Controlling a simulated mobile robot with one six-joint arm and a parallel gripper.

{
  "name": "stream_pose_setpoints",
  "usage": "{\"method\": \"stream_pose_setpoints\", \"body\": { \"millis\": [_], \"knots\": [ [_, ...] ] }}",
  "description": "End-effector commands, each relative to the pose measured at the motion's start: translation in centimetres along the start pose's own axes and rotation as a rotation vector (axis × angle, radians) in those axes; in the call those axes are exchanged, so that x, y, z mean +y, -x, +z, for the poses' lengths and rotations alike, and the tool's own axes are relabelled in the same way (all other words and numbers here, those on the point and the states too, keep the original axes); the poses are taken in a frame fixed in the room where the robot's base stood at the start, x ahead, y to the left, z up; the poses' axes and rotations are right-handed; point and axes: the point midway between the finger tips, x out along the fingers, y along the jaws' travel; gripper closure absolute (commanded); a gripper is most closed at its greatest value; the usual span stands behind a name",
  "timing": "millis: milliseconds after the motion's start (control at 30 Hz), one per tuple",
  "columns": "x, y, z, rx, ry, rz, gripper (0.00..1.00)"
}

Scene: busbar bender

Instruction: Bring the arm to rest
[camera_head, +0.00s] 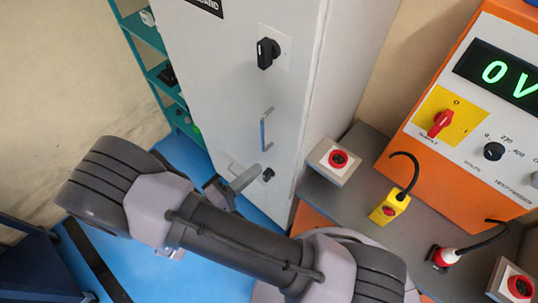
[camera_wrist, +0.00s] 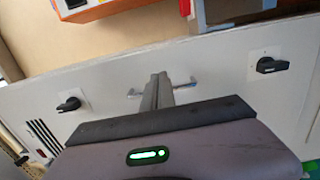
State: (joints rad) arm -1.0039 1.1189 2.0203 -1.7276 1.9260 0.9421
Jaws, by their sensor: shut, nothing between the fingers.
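My arm crosses the lower part of the head view, in front of a tall pale grey cabinet (camera_head: 230,90). My gripper (camera_head: 247,178) shows only in part there, beyond the arm link, near the lower part of the cabinet door. In the wrist view my gripper (camera_wrist: 160,82) has its two dark fingers side by side, shut and empty. They point at the cabinet door (camera_wrist: 105,85) and hide the middle of its handle (camera_wrist: 190,82). I cannot tell the distance between fingertips and door.
The door has a black rotary switch (camera_head: 267,53), a handle (camera_head: 264,132) and a lower black knob (camera_head: 268,174). Teal shelving (camera_head: 150,75) stands left.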

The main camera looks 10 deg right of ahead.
Motion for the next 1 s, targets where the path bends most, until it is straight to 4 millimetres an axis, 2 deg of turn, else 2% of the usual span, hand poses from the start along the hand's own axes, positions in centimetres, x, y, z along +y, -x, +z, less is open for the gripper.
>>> {"method": "stream_pose_setpoints", "body": {
  "millis": [100,200,333,433,467,533,600,700,833,900,1000],
  "knots": [
    [0.0,2.0,0.1,0.003,0.001,-0.001,1.00],
    [0.0,2.7,0.2,0.001,0.002,-0.001,1.00],
    [0.0,2.8,0.3,-0.008,0.003,-0.007,1.00],
    [1.2,1.3,1.3,-0.135,0.007,-0.095,1.00],
    [1.8,0.5,1.9,-0.203,0.009,-0.152,1.00],
    [3.2,-1.3,4.4,-0.389,0.001,-0.341,1.00],
    [4.3,-2.3,7.2,-0.550,-0.041,-0.577,1.00],
    [5.2,-2.1,10.4,-0.678,-0.181,-0.926,1.00],
    [6.7,-0.7,11.9,-0.656,-0.503,-1.315,1.00],
    [7.9,-0.3,11.8,-0.570,-0.703,-1.447,1.00],
    [9.8,-0.2,11.3,-0.428,-0.945,-1.534,1.00]
  ]
}}
